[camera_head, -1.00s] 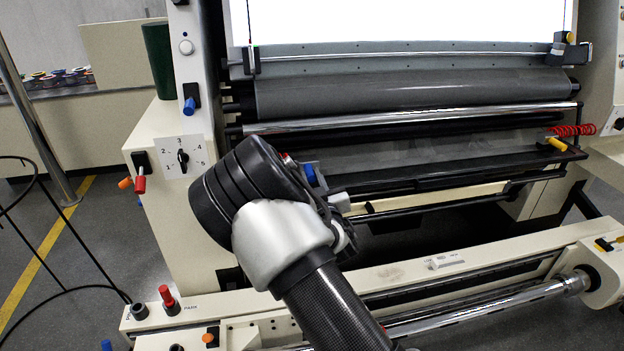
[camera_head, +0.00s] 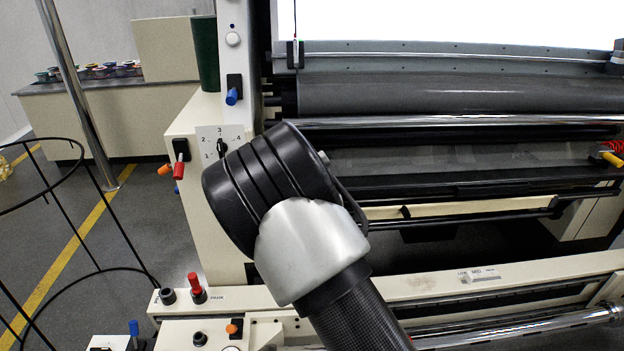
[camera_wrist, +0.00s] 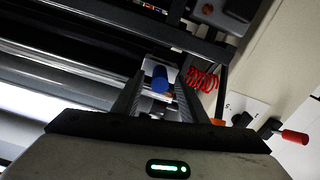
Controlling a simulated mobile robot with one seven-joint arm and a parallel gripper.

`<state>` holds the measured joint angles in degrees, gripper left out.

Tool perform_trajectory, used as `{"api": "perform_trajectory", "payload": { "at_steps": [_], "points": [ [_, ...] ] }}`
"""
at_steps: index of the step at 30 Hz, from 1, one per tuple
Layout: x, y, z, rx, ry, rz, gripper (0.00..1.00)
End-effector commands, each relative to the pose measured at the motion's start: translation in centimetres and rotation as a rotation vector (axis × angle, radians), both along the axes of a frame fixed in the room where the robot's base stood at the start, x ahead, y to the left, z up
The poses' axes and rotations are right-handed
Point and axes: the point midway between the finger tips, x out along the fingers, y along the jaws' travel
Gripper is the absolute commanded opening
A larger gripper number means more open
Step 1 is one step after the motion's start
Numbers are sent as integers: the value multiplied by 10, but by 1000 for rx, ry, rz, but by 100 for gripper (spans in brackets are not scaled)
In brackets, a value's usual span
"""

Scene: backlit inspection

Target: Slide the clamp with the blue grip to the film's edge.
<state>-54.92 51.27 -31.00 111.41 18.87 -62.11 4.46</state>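The clamp's blue grip (camera_wrist: 160,77) shows in the wrist view, on a pale clamp body beside a red coil spring (camera_wrist: 203,80). My gripper (camera_wrist: 158,92) has its two fingers apart, one on each side of the blue grip, with visible gaps. I cannot tell whether the grip lies fully between the fingertips or just beyond them. In the head view my arm hides the gripper and this clamp. The film (camera_head: 450,157) appears as a dull translucent strip below the chrome roller; its edge near the clamp is hidden.
A clamp with a yellow grip (camera_head: 612,158) sits at the strip's right end. Dark bars run close around my gripper. A numbered selector (camera_head: 221,147) and a red-handled lever (camera_head: 180,168) are on the left panel. A black wire stand (camera_head: 97,222) is at left.

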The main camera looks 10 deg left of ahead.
Motion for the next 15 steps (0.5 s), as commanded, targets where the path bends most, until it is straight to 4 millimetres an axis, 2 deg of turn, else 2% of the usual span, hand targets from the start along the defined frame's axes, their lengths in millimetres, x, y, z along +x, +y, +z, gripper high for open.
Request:
{"api": "perform_trajectory", "payload": {
  "at_steps": [9,11,15],
  "points": [
    [-2,-1,0,0,0,-1,39],
    [-7,-3,0,0,1,-1,39],
    [-28,-9,1,0,2,-1,39]
  ]
}}
